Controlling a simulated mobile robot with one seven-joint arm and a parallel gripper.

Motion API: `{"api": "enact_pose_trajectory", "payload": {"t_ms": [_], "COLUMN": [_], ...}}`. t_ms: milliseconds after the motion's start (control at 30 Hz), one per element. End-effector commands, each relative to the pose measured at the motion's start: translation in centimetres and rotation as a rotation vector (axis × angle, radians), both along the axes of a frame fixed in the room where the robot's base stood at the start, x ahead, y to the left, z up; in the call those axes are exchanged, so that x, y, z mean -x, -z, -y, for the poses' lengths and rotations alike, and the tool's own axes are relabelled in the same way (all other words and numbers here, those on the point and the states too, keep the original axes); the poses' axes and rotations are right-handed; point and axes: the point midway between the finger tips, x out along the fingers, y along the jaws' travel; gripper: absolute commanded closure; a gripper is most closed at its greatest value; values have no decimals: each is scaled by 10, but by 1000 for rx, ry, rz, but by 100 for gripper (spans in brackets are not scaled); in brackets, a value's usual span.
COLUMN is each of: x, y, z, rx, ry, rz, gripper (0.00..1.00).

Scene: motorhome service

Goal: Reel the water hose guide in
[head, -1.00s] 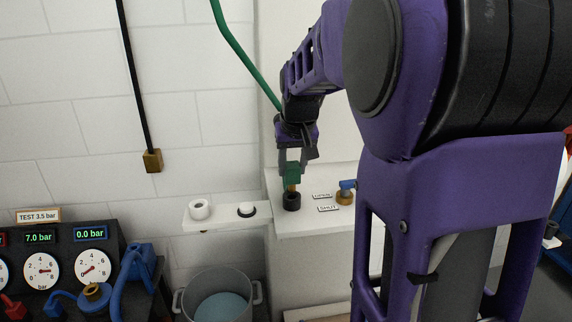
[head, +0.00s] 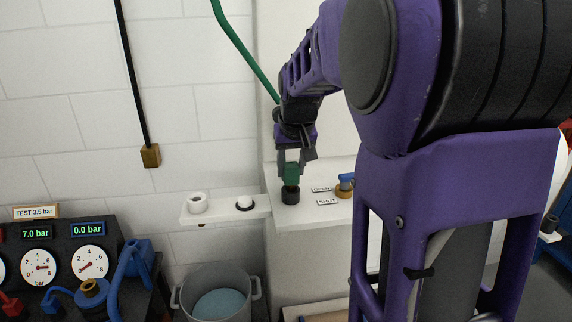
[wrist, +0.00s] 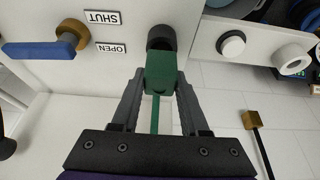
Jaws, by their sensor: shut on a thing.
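My gripper (head: 291,168) is shut on a green block-shaped hose end (head: 292,176). It also shows in the wrist view (wrist: 161,72), between both fingers. A green hose (head: 240,48) runs from upper left down behind my wrist. The hose end stands upright at a black round socket (head: 290,196) on the white ledge (head: 305,214). The socket also shows in the wrist view (wrist: 161,37). No brass shows between block and socket; I cannot tell how deep the end sits.
A blue-handled brass valve (head: 346,183) stands right of the socket, near OPEN (wrist: 111,48) and SHUT (wrist: 103,17) labels. A white side shelf (head: 222,213) holds a white ring and a white cap. A grey pot (head: 218,276) and gauge panel (head: 62,240) are lower left.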

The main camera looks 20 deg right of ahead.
Motion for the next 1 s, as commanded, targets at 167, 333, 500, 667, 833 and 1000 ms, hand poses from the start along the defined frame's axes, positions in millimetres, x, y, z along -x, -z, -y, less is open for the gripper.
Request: {"api": "enact_pose_trajectory", "payload": {"t_ms": [167, 333, 500, 667, 833, 1000], "x": [0, 0, 0, 0, 0, 0], "y": [7, 12, 17, 18, 14, 5], "z": [0, 0, 0, 0, 0, 0], "rx": [0, 0, 0, 0, 0, 0], "ry": [0, 0, 0, 0, 0, 0], "rz": [0, 0, 1, 1, 1, 1], "gripper": [100, 100, 100, 100, 100, 100]}}
